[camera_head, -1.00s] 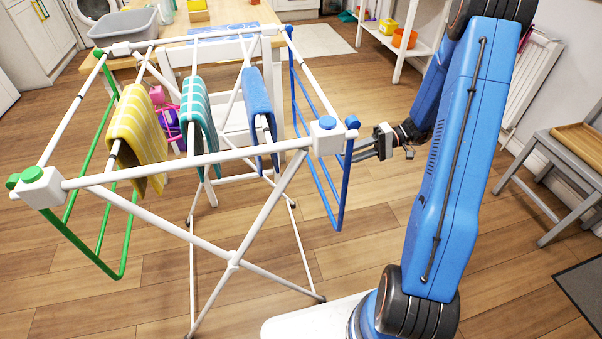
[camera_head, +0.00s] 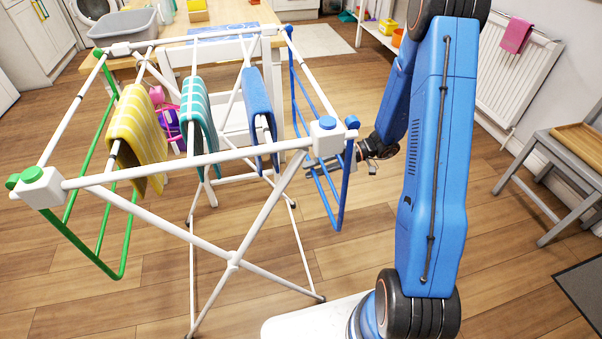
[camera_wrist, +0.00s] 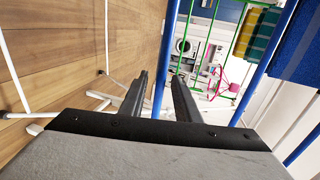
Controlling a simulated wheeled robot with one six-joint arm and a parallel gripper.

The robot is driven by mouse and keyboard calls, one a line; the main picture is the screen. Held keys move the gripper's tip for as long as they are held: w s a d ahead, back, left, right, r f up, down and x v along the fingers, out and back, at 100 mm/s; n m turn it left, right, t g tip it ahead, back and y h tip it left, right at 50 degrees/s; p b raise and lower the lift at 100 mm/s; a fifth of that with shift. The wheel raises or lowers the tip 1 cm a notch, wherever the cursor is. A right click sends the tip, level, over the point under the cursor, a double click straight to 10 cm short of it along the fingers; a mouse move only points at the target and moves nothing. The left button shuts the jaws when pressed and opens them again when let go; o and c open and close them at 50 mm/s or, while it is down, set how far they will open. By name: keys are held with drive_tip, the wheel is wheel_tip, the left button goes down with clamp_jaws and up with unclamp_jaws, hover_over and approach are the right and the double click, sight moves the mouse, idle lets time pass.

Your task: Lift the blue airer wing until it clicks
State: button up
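The blue airer wing (camera_head: 342,205) hangs down from the right end of the white drying airer (camera_head: 233,258). Its top corner has a blue knob (camera_head: 352,122) next to a white corner block (camera_head: 327,137). Another blue bar passes to the right of the fingers.
A green wing (camera_head: 122,255) hangs at the airer's left end. Yellow (camera_head: 137,140), teal (camera_head: 198,115) and blue (camera_head: 259,110) cloths hang on the rails. A grey chair (camera_head: 560,150) and a radiator (camera_head: 510,75) stand right.

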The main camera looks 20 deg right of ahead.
drive_tip(key=shift+x, duration=2.2)
clamp_jaws()
